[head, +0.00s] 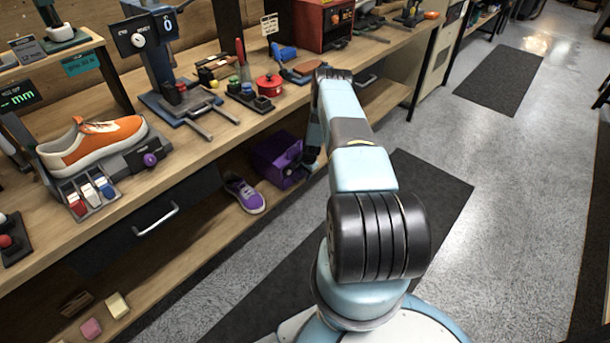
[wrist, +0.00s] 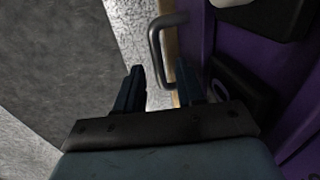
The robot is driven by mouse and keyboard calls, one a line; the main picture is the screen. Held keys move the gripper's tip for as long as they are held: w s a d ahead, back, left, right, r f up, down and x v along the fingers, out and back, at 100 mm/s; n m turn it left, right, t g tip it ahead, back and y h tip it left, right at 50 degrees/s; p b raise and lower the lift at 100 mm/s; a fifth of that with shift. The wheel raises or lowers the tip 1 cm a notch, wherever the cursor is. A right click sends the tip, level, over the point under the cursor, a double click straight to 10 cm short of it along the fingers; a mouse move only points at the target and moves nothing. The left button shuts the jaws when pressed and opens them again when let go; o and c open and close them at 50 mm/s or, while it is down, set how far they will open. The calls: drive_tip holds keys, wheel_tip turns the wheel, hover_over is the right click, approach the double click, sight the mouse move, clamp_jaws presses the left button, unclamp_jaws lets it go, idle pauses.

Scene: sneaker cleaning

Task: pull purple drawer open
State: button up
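The purple drawer unit (head: 277,160) sits on the lower shelf under the workbench, left of my arm's far end in the head view. In the wrist view its purple face (wrist: 196,38) fills the right side. A grey C-shaped handle (wrist: 154,42) stands out from it. My gripper (wrist: 162,80) is open. The handle appears in line with the gap between its dark fingers, near the fingertips; I cannot tell whether it touches them. In the head view my arm hides part of the unit, and the fingertips are not clear.
A purple sneaker (head: 244,194) lies on the lower shelf left of the unit. The workbench (head: 225,135) overhangs the shelf and carries tools and an orange sneaker (head: 92,143). A dark mat (head: 436,190) and open floor lie to the right.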

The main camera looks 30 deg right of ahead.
drive_tip(key=shift+f, duration=0.1)
drive_tip(key=shift+c, duration=0.3)
clamp_jaws()
idle(0.4)
